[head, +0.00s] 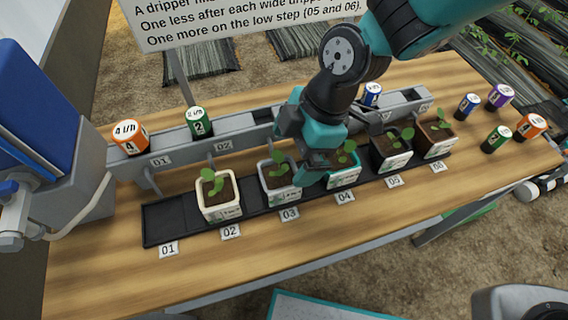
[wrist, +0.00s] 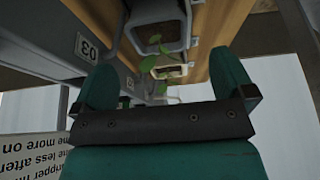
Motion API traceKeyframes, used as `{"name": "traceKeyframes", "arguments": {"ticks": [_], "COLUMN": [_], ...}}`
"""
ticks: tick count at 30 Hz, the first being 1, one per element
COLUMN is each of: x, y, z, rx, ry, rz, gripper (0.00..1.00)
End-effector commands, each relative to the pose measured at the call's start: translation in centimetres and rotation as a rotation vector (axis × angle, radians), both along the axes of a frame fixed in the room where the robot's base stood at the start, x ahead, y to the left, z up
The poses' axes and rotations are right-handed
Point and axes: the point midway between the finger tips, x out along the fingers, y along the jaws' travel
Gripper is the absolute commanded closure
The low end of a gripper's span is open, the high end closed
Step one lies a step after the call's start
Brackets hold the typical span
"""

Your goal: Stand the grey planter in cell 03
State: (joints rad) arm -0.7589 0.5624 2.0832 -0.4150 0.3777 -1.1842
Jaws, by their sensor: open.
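The grey planter (head: 281,190), with soil and a green seedling, stands upright in the black tray (head: 157,222) behind the label 03 (head: 290,214). It appears seated in cell 03. My gripper (head: 313,165) is just right of it, low between it and the teal planter (head: 344,181), partly hiding both. In the wrist view, my gripper (wrist: 166,78) is open with nothing between its fingers. The grey planter (wrist: 158,36) shows beyond the fingertips, apart from them, with its seedling toward the camera.
A cream planter (head: 219,211) stands in cell 02, a black planter (head: 391,161) in 05 and a brown one (head: 436,147) in 06. Cell 01 is empty. A grey rail (head: 245,139) carrying coloured drippers runs behind the tray. Loose drippers (head: 499,97) stand at the right.

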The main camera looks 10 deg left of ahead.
Motion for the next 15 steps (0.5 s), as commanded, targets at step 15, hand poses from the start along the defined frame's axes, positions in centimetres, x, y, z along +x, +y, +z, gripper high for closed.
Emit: {"name": "traceKeyframes", "arguments": {"ticks": [15], "x": [1.0], "y": [-1.7], "z": [4.8], "rx": [-0.001], "ry": [0.000], "rz": [0.000], "gripper": [0.00]}}
